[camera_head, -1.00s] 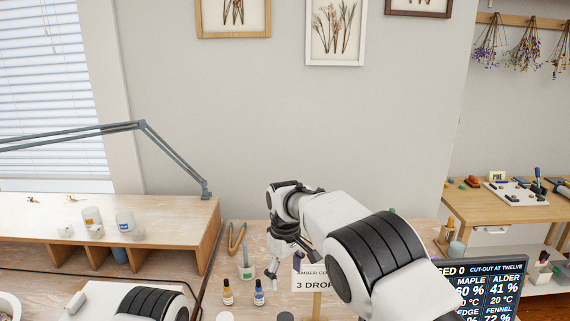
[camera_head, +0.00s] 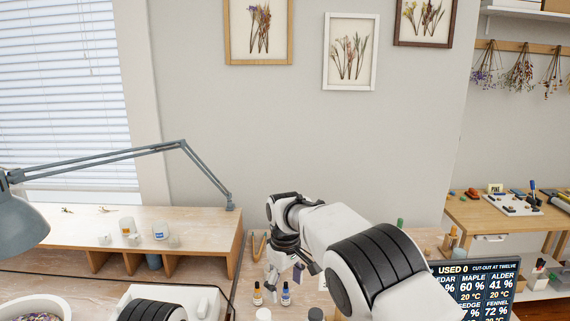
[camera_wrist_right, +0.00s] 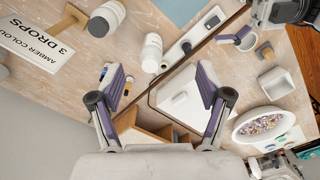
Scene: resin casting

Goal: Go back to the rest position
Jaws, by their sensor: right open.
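My right arm reaches in from the lower right of the head view. Its gripper (camera_head: 288,272) points down over the back of the workbench (camera_head: 205,288). In the right wrist view the two purple-padded fingers of this gripper (camera_wrist_right: 161,78) stand wide apart with nothing between their tips. A white bottle (camera_wrist_right: 152,52) and a white block (camera_wrist_right: 180,103) show below, apart from the fingers. Part of my left arm shows at the bottom left of the head view.
A wooden shelf riser (camera_head: 185,220) with small cups stands at the left, under a grey lamp (camera_head: 20,222). Small dropper bottles (camera_head: 285,294) stand below my right gripper. A dark display board (camera_head: 480,288) stands at the right. A bowl of petals (camera_head: 38,308) sits bottom left.

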